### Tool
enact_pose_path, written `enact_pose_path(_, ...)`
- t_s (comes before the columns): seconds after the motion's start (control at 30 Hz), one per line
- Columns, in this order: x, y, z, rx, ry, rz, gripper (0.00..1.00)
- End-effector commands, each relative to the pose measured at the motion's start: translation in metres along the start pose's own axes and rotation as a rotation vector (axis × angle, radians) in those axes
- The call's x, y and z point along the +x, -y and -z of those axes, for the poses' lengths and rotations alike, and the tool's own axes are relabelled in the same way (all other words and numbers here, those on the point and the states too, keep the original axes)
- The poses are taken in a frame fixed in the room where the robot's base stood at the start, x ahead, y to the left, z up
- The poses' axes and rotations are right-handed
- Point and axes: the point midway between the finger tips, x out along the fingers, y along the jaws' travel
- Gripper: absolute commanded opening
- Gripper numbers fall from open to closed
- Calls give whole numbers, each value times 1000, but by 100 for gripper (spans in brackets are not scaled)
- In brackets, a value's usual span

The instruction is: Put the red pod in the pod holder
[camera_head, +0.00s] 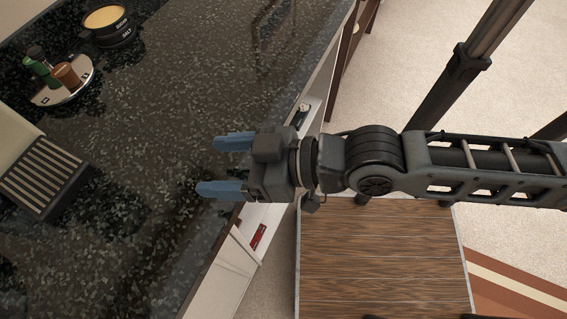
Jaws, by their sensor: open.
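My gripper (207,166) is open and empty, with its two blue fingers pointing left over the front edge of the dark speckled counter (150,120). A small red item (259,237) shows below the counter edge, against the white cabinet front or an open drawer there. It is below and right of my fingers, and too small to tell if it is the red pod. No pod holder can be made out for certain. A round tray (48,98) at the upper left carries a green, a brown and a dark item.
A slatted dark box (45,175) stands at the left. A black round container (108,27) with pale yellow contents and lettering is at the back left. A small dark item (303,109) shows by the white cabinet. The counter's middle is clear.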

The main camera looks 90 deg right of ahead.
Motion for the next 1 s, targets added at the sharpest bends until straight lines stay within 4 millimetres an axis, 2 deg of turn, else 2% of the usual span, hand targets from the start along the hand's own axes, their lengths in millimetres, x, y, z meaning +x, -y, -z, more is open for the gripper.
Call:
enact_pose_path(0.03,-18,0,-8,-21,12,4,75)
enact_pose_path(0.2,-64,1,-16,-92,11,28,75)
enact_pose_path(0.37,-89,2,-16,-132,6,53,75)
enact_pose_path(0.5,-96,3,-16,-144,3,63,75)
enact_pose_path(1.0,-96,3,-16,-143,2,62,75)
